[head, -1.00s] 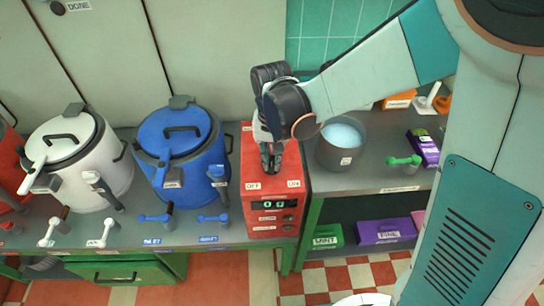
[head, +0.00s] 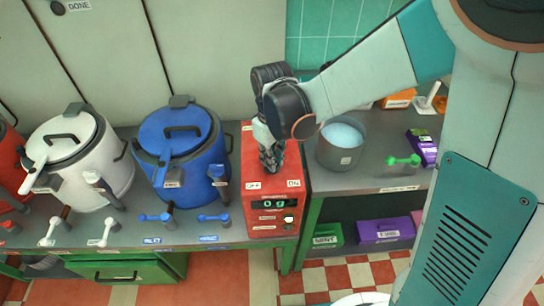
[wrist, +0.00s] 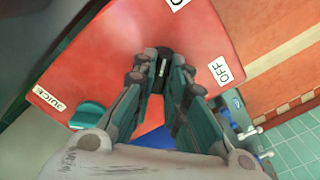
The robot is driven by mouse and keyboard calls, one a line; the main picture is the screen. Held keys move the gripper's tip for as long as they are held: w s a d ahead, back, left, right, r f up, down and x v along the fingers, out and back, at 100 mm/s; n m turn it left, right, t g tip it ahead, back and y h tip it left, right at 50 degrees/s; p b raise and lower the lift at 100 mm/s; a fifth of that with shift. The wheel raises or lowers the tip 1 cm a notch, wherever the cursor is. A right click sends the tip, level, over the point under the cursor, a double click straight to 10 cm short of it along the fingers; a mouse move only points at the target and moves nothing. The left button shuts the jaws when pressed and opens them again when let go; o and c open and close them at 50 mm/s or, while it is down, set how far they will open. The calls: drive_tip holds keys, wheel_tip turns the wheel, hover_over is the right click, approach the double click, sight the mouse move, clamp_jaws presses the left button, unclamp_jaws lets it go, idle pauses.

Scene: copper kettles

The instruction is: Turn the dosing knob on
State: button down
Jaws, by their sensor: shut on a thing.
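The red dosing machine (head: 275,205) stands on the counter, with OFF and ON labels on its top and a display reading 0 g on its front. My gripper (head: 270,165) points down onto its top between the labels. In the wrist view the fingers (wrist: 164,72) are shut on the black dosing knob (wrist: 163,60), which has a white mark. The OFF label (wrist: 219,70) lies to its right and another label is cut off at the top edge. In the head view the knob is hidden by my gripper. A small indicator (head: 288,219) on the front looks bright.
A blue kettle (head: 178,150) and a white kettle (head: 85,165) stand left of the machine, with taps along the counter's front. A grey pot (head: 340,150) of pale blue liquid stands close on the right. Boxes (head: 380,230) sit on the shelf below.

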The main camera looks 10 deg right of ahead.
drive_tip(key=shift+n, duration=0.6)
drive_tip(key=c, duration=1.6)
unclamp_jaws()
